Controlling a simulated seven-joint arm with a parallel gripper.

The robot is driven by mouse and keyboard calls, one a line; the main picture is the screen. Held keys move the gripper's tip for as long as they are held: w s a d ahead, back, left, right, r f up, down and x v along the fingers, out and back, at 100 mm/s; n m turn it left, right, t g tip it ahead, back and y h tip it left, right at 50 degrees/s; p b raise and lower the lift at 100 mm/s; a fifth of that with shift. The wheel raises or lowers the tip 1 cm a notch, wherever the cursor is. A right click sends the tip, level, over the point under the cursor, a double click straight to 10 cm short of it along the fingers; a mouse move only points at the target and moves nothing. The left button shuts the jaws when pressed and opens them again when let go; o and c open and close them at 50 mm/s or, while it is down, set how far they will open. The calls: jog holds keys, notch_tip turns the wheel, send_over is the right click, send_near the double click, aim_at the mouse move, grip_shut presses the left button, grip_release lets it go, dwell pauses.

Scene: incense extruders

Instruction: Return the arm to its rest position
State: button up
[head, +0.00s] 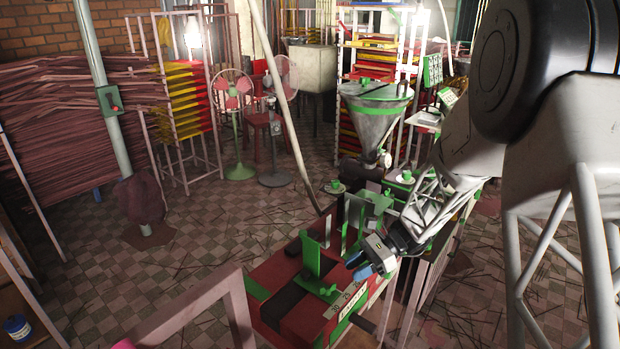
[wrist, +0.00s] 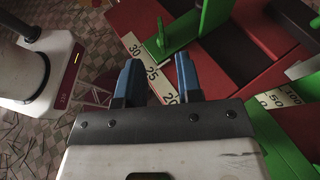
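My gripper (head: 357,266) is at the end of my arm, which reaches in from the right in the head view. It hangs over the near right corner of the red and green machine bed (head: 275,272). In the wrist view my gripper (wrist: 157,75) shows two blue fingertips held apart, with nothing between them. Below and beyond them is the red bed with a number scale (wrist: 150,70). A green upright bracket (head: 312,258) stands on the bed, left of my gripper. Whether the fingers touch the bed cannot be told.
A metal hopper (head: 375,125) with a green rim stands behind the bed. Two fans (head: 234,95) and racks (head: 187,90) stand further back. A pale frame (head: 240,305) is at the front left. The tiled floor at left is mostly open.

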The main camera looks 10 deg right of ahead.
jog(key=shift+s+a+r+n+h, duration=0.2)
jog(key=shift+s+r+n+h, duration=0.1)
jog(key=shift+r, duration=0.25)
jog(key=s+r+n+t+h, duration=0.3)
jog(key=s+r+n+h, duration=0.3)
jog(key=s+r, duration=0.4)
jog(key=s+r+n+t+h, duration=0.3)
jog(key=s+r+n+h, duration=0.3)
jog(key=s, duration=0.9)
notch_tip(320, 180, up, 4)
jog(key=shift+s+a+r+n+h, duration=0.1)
jog(key=shift+s+a+n+h, duration=0.2)
jog(key=shift+n, duration=0.8)
